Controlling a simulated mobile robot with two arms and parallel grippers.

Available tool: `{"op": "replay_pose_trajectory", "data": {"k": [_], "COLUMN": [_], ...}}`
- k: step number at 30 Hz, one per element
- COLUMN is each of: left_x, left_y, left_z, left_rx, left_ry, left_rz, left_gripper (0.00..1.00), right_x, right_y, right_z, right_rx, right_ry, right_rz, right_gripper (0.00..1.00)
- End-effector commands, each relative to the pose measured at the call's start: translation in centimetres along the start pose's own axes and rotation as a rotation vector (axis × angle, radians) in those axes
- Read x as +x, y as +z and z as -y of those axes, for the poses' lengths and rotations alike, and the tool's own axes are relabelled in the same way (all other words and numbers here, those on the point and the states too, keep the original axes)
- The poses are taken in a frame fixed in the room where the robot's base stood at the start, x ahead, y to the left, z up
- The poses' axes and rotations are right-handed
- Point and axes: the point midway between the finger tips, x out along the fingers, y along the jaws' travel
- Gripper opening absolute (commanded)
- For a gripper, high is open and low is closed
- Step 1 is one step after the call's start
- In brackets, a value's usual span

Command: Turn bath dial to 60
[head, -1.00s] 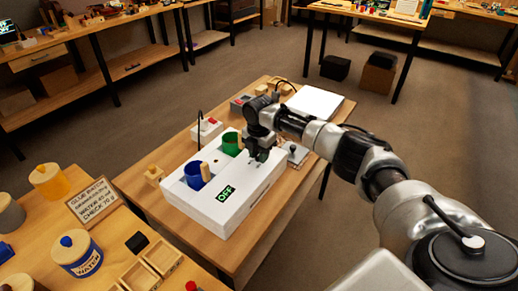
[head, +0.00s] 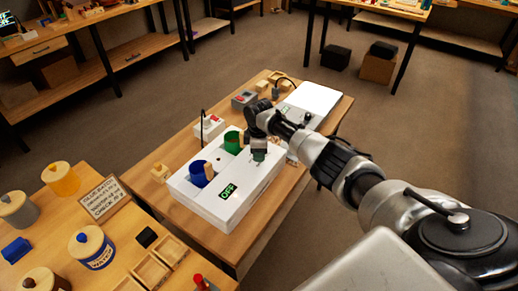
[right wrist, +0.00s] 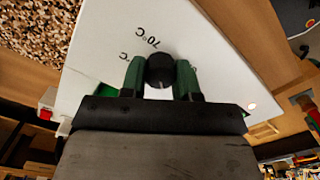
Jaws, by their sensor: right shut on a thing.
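The white bath (head: 222,208) stands on the wooden table, with a display reading OFF (head: 228,191). A blue pot (head: 200,173) and a green pot (head: 233,142) sit in its top. The marking "70°C" (right wrist: 146,42) shows beside the dial; another marking is partly hidden by a finger. My left gripper is not in view.
A white box with a red switch (head: 209,128) stands behind the bath. A white flat-topped device (head: 312,100) is at the table's right end. A sign (head: 102,199) and a WATER jar (head: 91,248) stand on the nearer bench at left.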

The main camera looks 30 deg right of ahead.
Motion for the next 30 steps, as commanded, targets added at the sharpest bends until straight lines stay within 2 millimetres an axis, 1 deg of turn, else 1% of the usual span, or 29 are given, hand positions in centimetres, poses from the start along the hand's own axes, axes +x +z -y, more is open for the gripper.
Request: {"op": "replay_pose_trajectory", "data": {"k": [1, 9, 30], "left_x": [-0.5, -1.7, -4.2], "left_y": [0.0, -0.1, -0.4], "left_z": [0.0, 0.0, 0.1], "left_rx": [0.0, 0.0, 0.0], "left_ry": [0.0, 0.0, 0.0], "left_rz": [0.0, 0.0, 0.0], "left_gripper": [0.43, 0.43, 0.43], "right_x": [-0.4, -0.3, -0.3], "right_y": [-0.1, 0.0, 0.1], "right_z": [0.0, -0.1, -0.3], "right_rx": [0.043, 0.301, 0.966], "right_ry": [0.001, 0.001, 0.001], "right_rz": [-0.001, -0.002, -0.003], "right_gripper": [0.07, 0.07, 0.07]}}
